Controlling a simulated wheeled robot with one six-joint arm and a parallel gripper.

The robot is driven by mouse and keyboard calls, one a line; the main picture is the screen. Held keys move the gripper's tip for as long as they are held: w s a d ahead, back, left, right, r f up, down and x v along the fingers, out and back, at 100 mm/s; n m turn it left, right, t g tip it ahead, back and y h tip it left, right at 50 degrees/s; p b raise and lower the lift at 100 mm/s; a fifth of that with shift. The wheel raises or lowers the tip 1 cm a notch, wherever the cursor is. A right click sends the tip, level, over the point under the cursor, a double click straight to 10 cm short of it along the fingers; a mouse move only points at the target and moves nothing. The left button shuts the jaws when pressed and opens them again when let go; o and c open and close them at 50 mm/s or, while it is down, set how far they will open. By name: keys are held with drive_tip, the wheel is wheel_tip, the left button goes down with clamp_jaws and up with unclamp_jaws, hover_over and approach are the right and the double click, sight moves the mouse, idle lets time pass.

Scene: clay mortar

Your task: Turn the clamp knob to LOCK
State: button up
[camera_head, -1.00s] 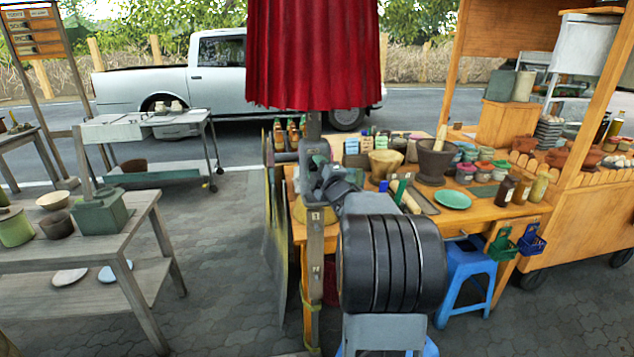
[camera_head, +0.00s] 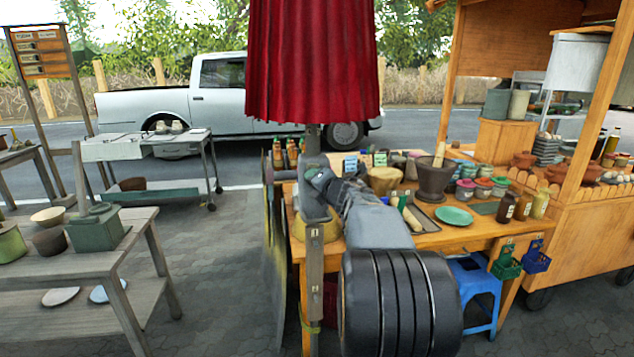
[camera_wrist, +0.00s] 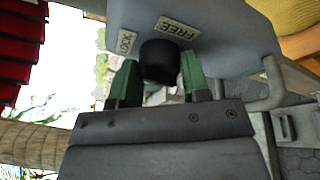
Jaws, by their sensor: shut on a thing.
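In the wrist view a grey clamp housing (camera_wrist: 225,45) carries two pale labels. The FREE label (camera_wrist: 176,28) is above and right of the black knob (camera_wrist: 160,55), and the LOCK label (camera_wrist: 126,41) is to its left. My gripper (camera_wrist: 160,72) has its green fingers on either side of the knob, shut on it. No pointer mark on the knob can be made out, so its setting is unclear. In the head view my arm reaches the umbrella pole (camera_head: 313,275); the knob and fingertips cannot be made out there.
A red umbrella cloth (camera_head: 313,65) hangs above the arm's end. A wooden stall table (camera_head: 430,238) holding a mortar (camera_head: 434,180), bowls and bottles stands close on the right. A blue stool (camera_head: 478,285) is below. Open paving lies left of the pole.

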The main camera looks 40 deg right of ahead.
drive_tip(key=shift+r+n+g, duration=0.1)
drive_tip(key=shift+n+g, duration=0.2)
drive_tip(key=shift+n, duration=0.6)
drive_tip(key=o, duration=0.9)
drive_tip(key=shift+w+a, duration=0.1)
drive_tip(key=p+v, duration=0.1)
drive_tip(key=v, duration=1.3)
drive_tip(key=shift+a, duration=0.1)
drive_tip(key=shift+w, duration=0.1)
